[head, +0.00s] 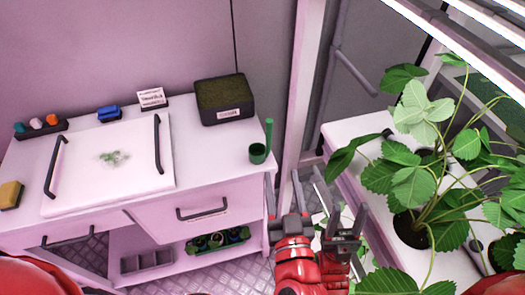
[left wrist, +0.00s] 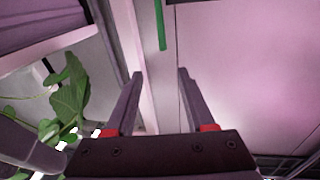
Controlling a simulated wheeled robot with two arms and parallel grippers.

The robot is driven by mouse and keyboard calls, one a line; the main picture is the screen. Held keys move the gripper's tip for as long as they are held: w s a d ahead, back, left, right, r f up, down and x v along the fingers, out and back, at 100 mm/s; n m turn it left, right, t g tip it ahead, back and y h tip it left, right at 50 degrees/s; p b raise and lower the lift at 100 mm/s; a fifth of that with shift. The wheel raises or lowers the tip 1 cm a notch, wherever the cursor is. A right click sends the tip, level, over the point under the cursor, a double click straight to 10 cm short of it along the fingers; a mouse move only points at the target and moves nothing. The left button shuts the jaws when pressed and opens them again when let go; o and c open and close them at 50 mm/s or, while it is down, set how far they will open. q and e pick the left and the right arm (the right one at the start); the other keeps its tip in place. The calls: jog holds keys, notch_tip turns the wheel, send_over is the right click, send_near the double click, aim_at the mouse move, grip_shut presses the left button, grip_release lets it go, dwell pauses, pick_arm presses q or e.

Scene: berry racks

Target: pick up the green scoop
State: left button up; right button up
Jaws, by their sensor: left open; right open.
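The green scoop (head: 258,153) stands at the right end of the white counter, its cup low and its handle pointing up. A green strip, likely its handle (left wrist: 160,25), shows at the top of the left wrist view; its cup is not seen there. My left gripper (head: 284,188) is open and empty, apart from the scoop and below and right of it in the head view. Its two fingers (left wrist: 158,90) show spread in the left wrist view with nothing between them. My right gripper (head: 347,217) is open beside it, further right.
The counter holds a white board (head: 100,190) with dark handles, a dark box (head: 224,100), a small sign (head: 152,97), a blue item (head: 108,112) and a yellow sponge (head: 10,194). A white post (head: 298,100) and a leafy plant rack (head: 350,128) stand right of the scoop.

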pick_arm(q)
jog(key=f, duration=0.1)
jog(key=p, duration=0.3)
send_near(270, 131)
jog(key=shift+n+g+y, duration=0.3)
jog(key=shift+n, duration=0.1)
jog(key=w, duration=0.3)
jog(key=w+a, duration=0.1)
jog(key=shift+w+a+r, duration=0.1)
jog(key=shift+w+r, duration=0.1)
jog(key=shift+r, duration=0.15)
jog(key=shift+w+f, duration=0.1)
jog(key=shift+w, duration=0.5)
jog(key=w+p, duration=0.1)
jog(key=w, duration=0.1)
jog(key=w+p, duration=0.2)
jog(key=shift+w+a+r, duration=0.2)
jog(key=shift+w+f, duration=0.2)
jog(key=shift+w, duration=0.2)
grip_shut()
